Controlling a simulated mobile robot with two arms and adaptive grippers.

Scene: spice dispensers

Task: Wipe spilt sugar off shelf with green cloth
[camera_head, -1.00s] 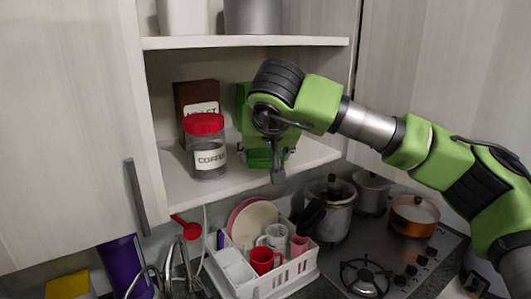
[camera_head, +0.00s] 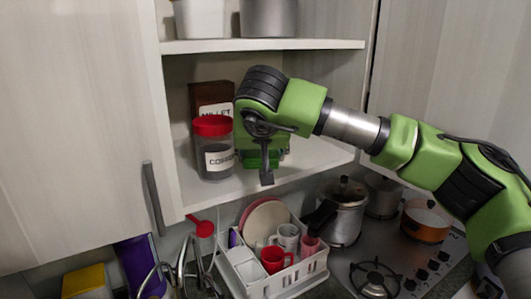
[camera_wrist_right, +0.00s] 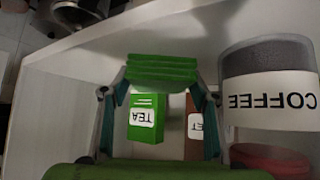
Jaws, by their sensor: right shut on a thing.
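The folded green cloth (camera_wrist_right: 162,69) is held between the fingers of my right gripper (camera_head: 262,150). In the head view, the cloth (camera_head: 260,159) is partly hidden behind the gripper, over the lower cupboard shelf (camera_head: 310,160). In the wrist view, the white shelf surface (camera_wrist_right: 190,30) lies close to the cloth; I cannot tell whether they touch. No spilt sugar can be made out on the pale shelf. My left gripper is out of view.
The red-lidded coffee jar (camera_head: 213,148) stands close left of my right gripper. A brown box (camera_head: 210,95) is behind it. A green tea box (camera_wrist_right: 146,117) shows in the wrist view. A dish rack (camera_head: 290,277) and pots (camera_head: 345,210) are below.

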